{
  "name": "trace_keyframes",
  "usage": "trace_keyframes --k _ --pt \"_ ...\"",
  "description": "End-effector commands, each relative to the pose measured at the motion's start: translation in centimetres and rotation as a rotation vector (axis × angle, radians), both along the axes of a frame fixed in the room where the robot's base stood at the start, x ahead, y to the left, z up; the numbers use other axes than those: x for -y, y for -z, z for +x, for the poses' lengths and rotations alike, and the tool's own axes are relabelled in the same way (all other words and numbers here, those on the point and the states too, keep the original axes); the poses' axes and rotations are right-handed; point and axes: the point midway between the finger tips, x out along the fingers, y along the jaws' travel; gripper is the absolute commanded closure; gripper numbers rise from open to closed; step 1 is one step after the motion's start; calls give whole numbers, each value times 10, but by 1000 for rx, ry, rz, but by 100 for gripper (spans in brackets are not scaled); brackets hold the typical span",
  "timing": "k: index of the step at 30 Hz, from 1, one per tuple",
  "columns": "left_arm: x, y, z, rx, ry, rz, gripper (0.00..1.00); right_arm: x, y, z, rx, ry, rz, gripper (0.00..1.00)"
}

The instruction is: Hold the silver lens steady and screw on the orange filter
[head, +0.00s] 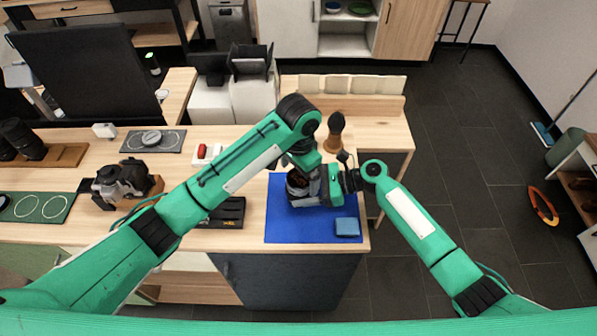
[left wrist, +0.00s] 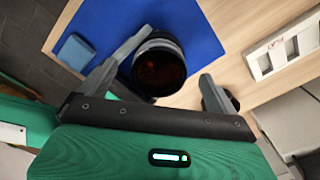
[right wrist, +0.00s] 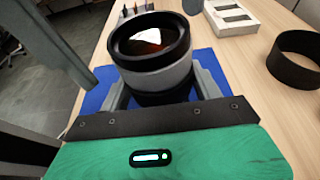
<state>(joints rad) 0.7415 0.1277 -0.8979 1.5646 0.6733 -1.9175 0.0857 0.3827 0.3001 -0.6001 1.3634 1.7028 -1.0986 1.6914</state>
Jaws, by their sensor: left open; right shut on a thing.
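The silver lens (right wrist: 165,78) stands upright over the blue mat (head: 285,228), with a silver band between black rings. My right gripper (right wrist: 158,92) is shut on its lower part, one finger on each side. Orange-brown glass (right wrist: 152,40) shows inside the black front rim, which I take for the orange filter. It looks dark red in the left wrist view (left wrist: 158,70). I cannot tell whether it is threaded on. My left gripper (left wrist: 165,85) is open close above the lens, its fingers apart. In the head view my arms partly hide the lens (head: 296,182).
A blue cloth (head: 347,227) lies on the mat's front right. A dark ring-like object (right wrist: 298,60) stands beyond the mat. A white tray (right wrist: 230,16) lies nearby. A camera (head: 115,182) and a black case (head: 226,212) stand left of the mat.

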Motion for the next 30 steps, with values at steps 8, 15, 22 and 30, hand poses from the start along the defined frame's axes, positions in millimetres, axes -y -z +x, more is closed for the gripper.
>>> trace_keyframes --k 8,15,22,30 --pt "1 -7 1 2 0 -2 5 1 0 1 1 2 -1 48" --pt "1 -27 1 4 -1 -3 5 1 0 1 1 2 -1 48" --pt "1 -46 0 3 0 -3 5 1 0 1 1 2 -1 48" --pt "0 -66 1 5 0 0 5 1 0 1 1 2 -1 48"
